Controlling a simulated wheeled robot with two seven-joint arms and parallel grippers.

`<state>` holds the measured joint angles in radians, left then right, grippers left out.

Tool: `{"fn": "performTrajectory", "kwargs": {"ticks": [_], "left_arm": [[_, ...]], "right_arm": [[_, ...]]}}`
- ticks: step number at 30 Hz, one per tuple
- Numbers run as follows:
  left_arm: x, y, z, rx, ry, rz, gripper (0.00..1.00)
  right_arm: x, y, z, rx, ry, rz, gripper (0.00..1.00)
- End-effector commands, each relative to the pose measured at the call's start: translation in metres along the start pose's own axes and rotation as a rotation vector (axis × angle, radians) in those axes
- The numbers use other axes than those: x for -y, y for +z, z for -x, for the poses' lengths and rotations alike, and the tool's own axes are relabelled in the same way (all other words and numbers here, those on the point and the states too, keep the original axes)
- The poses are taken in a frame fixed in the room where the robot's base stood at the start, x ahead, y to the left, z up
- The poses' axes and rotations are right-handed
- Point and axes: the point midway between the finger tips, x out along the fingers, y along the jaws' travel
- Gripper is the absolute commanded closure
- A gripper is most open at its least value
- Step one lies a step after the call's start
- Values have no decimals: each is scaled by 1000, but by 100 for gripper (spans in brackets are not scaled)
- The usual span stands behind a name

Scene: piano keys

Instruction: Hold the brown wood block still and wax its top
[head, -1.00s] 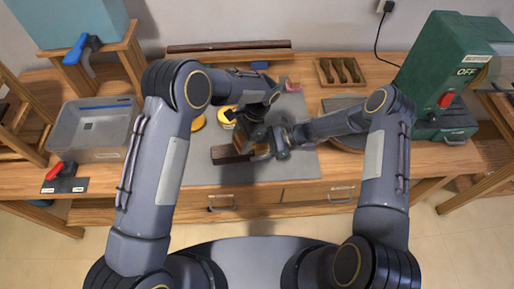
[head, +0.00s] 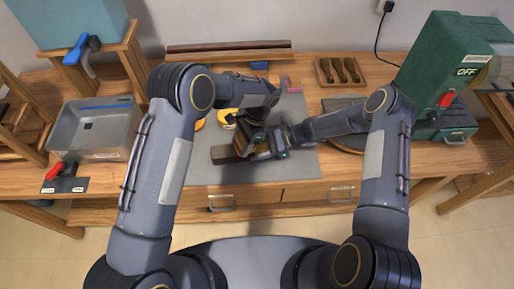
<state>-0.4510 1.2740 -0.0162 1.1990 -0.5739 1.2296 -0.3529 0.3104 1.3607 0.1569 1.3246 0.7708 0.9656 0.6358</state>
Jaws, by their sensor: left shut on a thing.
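The brown wood block (head: 223,154) lies flat on a grey mat (head: 205,174) near the table's front. Its left end shows; the rest is mostly hidden by my grippers. My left gripper (head: 257,147) points down over the block and is shut on a small orange-brown piece (head: 263,148), which looks to be at the block's top; contact is not clear. My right gripper (head: 280,148) is at the block's right end; its fingers are too small and hidden to tell whether they grip it. A yellow tin (head: 228,120) stands behind the block, partly covered by my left arm.
A grey bin (head: 92,128) stands at the left. A green machine (head: 440,70) stands at the right. A wooden tray (head: 340,72) and long wood strips (head: 225,48) lie at the back. The front right of the mat is clear.

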Motion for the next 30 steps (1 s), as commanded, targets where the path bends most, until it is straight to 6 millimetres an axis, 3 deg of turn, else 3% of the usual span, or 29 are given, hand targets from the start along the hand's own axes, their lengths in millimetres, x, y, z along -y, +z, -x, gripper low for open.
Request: {"fn": "performTrajectory", "kwargs": {"ticks": [15,30], "left_arm": [[1,-2,-8,1,0,1,63],[10,26,-17,1,0,0,63]], "right_arm": [[-2,-2,-1,-4,3,-2,75],[-2,-2,-1,-4,3,-2,75]]}}
